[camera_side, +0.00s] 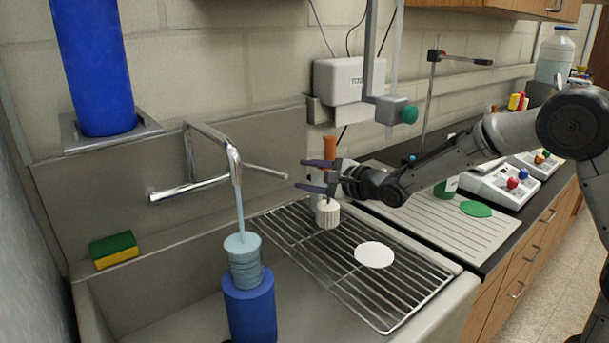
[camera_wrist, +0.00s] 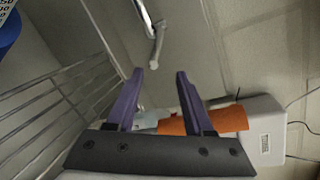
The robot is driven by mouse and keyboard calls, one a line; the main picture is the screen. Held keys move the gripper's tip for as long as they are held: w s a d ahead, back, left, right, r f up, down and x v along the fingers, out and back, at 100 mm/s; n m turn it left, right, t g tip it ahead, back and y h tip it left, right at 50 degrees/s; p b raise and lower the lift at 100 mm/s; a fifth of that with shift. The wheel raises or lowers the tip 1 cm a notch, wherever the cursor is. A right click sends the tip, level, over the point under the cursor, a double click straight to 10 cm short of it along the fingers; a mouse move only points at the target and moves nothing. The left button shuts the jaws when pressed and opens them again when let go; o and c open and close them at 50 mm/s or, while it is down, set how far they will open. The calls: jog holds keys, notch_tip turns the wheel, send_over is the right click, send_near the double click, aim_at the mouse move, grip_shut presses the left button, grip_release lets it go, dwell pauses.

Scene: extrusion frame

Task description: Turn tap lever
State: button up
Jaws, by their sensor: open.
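The chrome tap (camera_side: 188,150) is on the wall above the sink. One lever (camera_side: 265,171) sticks out to the right of its spout and another bar reaches left. My gripper (camera_side: 302,175) is open and empty, its purple fingers pointing left at the tip of the right lever, with a small apparent gap. In the wrist view the lever (camera_wrist: 157,45) lies ahead of the fingertips (camera_wrist: 159,75), its end roughly in line with the space between them. A pale blue stream (camera_side: 240,210) runs from the spout to a light blue stacked piece on a blue cylinder (camera_side: 250,307).
A wire rack (camera_side: 400,290) lies below my gripper, with a white ribbed cap (camera_side: 327,214) and a white disc (camera_side: 374,254) on it. An orange object (camera_wrist: 205,122) is close beside the fingers. A sponge (camera_side: 114,250) sits at left.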

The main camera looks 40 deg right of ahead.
aim_at(259, 169)
jog(key=w+a+f+h, duration=0.1)
jog(key=w, duration=0.6)
jog(key=w+a+f+m+h, duration=0.1)
jog(key=w+f, duration=0.1)
jog(key=w, duration=0.4)
jog(key=shift+w+f+m, duration=0.3)
jog(key=shift+w, duration=0.1)
jog(key=shift+a, duration=0.1)
grip_shut()
dwell(1.4)
